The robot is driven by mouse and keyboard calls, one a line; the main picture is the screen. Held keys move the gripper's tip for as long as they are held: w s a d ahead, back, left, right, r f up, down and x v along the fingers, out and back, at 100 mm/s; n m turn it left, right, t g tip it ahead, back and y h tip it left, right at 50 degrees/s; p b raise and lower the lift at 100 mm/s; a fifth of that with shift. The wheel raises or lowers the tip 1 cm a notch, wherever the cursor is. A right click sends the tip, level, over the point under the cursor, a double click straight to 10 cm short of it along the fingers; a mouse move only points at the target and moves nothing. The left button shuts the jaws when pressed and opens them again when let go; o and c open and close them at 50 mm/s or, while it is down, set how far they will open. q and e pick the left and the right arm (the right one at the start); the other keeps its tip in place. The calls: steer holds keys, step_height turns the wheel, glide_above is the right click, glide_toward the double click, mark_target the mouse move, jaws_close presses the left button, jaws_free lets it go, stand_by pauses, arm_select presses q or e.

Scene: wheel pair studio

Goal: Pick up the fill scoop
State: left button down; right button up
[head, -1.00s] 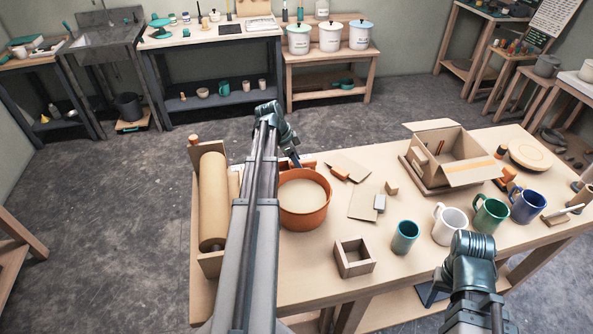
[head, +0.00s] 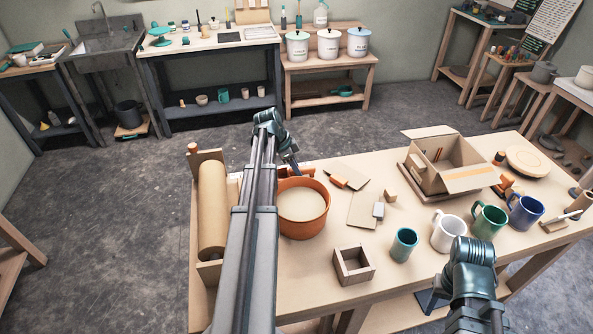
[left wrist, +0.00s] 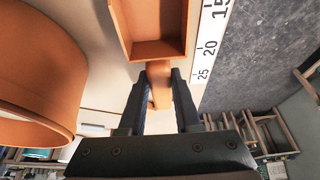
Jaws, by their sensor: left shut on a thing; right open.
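The fill scoop (left wrist: 158,30) is orange with a square, open bowl and a short handle; the left wrist view shows it from above. My left gripper (left wrist: 161,84) is shut on its handle. In the head view my left gripper (head: 292,167) is just behind the round orange tub (head: 303,228), and the scoop is mostly hidden there by the arm and tub. I cannot tell whether the scoop touches the table. The tub also fills the left of the left wrist view (left wrist: 38,75), apart from the scoop. My right gripper (head: 432,299) is open at the table's front edge.
A ruler strip (left wrist: 210,45) runs beside the scoop along the table's far edge. On the table (head: 310,290) are a brown paper roll (head: 212,210), a small square wooden frame (head: 353,268), several mugs and an open cardboard box (head: 470,180). The front left of the table is clear.

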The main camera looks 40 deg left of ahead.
arm_select(q)
step_height(320, 180, up, 10)
steer(key=p, duration=0.9)
steer(key=shift+f, duration=0.1)
steer(key=c, duration=1.1)
jaws_free()
jaws_close()
